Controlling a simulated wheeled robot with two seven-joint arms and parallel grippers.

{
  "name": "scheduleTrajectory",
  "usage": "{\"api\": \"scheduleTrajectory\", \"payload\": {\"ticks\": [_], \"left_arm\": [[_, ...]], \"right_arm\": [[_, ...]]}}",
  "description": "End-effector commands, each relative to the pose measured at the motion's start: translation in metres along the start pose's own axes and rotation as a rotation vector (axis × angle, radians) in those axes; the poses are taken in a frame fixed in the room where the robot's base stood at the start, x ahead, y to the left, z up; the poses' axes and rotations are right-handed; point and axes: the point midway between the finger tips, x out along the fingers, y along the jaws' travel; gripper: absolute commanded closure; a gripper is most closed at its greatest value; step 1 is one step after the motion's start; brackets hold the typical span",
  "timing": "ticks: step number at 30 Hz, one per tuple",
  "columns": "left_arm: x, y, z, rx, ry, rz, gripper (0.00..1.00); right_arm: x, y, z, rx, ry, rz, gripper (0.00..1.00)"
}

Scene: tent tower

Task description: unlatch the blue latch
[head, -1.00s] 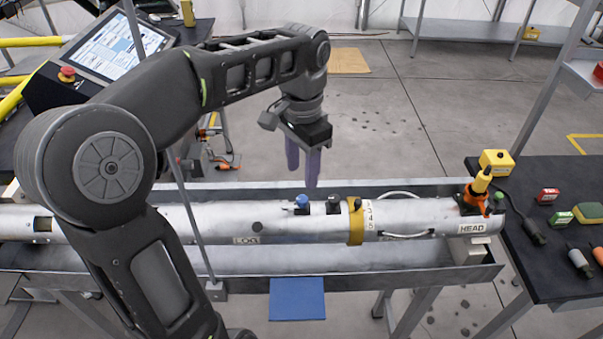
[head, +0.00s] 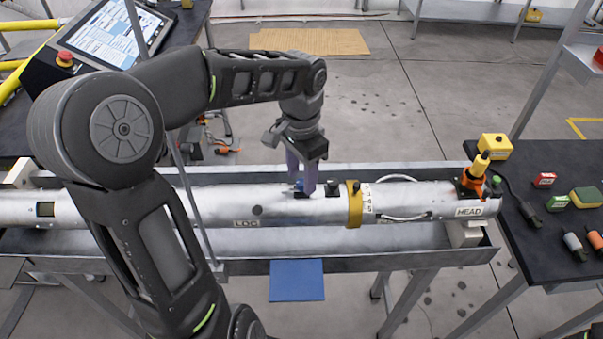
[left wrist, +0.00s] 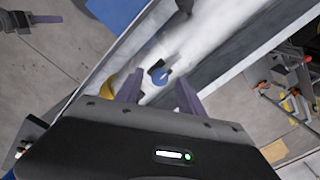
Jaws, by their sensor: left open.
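The blue latch (head: 298,188) sits on top of the silver tube (head: 130,208), beside a black block. In the head view my left gripper (head: 303,193) points down at it, and its purple fingers partly hide it. In the left wrist view the round blue latch knob (left wrist: 161,77) lies between the two spread fingertips of my left gripper (left wrist: 157,90). The gripper is open and does not grip it; whether a finger touches it I cannot tell. Part of what looks like my right gripper (left wrist: 38,19) shows at the top left of the wrist view, its jaws unclear.
A yellow ring (head: 354,204) surrounds the tube right of the latch. The tube lies in a metal trough (head: 400,260). A thin upright rod stands in front, left of the latch. A black table (head: 545,225) with small items stands at the right.

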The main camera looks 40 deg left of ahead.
Motion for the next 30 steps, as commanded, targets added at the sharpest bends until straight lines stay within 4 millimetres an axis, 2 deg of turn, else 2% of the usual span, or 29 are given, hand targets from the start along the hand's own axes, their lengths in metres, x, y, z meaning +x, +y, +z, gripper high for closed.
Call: {"api": "scheduleTrajectory", "payload": {"ticks": [4, 11, 27, 30], "left_arm": [[0.007, 0.0002, -0.0002, 0.001, 0.001, 0.0, 0.54], [0.0073, 0.0001, -0.0002, 0.0, 0.001, -0.001, 0.55], [0.0069, 0.0, -0.0002, 0.0, 0.001, -0.001, 0.99], [0.0069, 0.0, -0.0002, 0.0, 0.001, -0.001, 1.0]], "right_arm": [[-0.0012, -0.0001, -0.0001, 0.0, 0.0, 0.001, 0.64], [-0.001, 0.0, -0.0002, 0.0, 0.0, 0.001, 0.64], [-0.001, 0.0, -0.0001, 0.0, 0.0, 0.001, 0.64], [-0.001, -0.0001, -0.0001, 0.0, 0.0, 0.001, 0.64]]}}
